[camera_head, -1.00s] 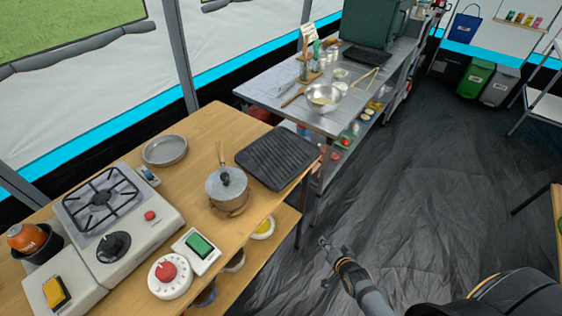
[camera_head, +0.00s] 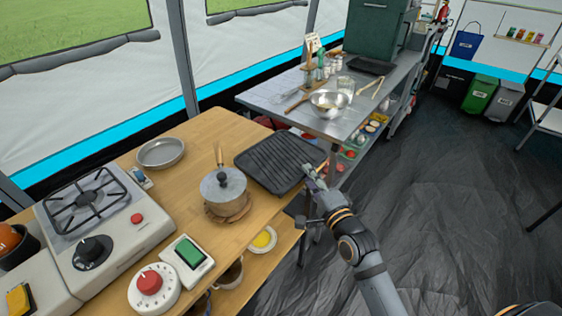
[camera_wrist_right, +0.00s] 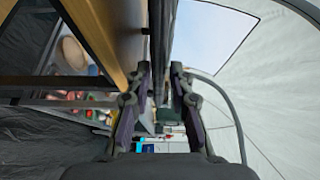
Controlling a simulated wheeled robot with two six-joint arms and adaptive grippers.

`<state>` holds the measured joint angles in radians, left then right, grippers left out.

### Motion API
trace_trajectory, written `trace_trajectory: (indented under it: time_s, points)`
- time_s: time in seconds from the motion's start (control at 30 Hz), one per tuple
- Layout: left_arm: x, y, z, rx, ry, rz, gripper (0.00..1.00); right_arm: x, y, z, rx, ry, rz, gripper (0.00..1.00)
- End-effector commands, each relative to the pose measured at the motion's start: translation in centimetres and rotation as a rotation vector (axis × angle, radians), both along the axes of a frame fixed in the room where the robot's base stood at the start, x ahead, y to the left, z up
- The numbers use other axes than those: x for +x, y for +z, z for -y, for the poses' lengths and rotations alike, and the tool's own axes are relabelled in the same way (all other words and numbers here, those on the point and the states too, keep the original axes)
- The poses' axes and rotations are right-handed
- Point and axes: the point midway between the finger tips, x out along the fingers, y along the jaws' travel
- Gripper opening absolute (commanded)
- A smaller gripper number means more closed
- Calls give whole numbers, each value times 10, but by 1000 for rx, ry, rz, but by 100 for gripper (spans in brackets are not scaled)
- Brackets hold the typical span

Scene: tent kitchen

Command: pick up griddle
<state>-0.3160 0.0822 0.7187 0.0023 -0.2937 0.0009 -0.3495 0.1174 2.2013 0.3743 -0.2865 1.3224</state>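The griddle (camera_head: 278,162) is a black ridged rectangular plate lying flat on the wooden table, its right part near the table edge. My right gripper (camera_head: 313,178) is at the griddle's right edge, by the near right corner. In the right wrist view the griddle (camera_wrist_right: 161,40) shows edge-on as a dark strip, in line with the gap between the two fingers (camera_wrist_right: 160,75). The fingers stand apart on either side of that line; I cannot tell whether they touch the griddle. My left gripper is not in view.
A lidded pot (camera_head: 223,188) stands close to the griddle's left. A metal table (camera_head: 285,98) stands behind.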

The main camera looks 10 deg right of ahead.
Motion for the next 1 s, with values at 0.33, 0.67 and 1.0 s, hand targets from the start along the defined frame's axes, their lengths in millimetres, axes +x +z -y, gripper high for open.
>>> trace_trajectory:
  time_s: [0.33,0.67,1.0]
  points:
    - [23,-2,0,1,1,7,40,43,-3,-12,0,-2,2,22]
    - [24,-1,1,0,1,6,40,50,-3,-13,-1,-2,0,19]
    - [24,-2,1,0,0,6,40,50,-3,-13,-1,-2,-1,0]
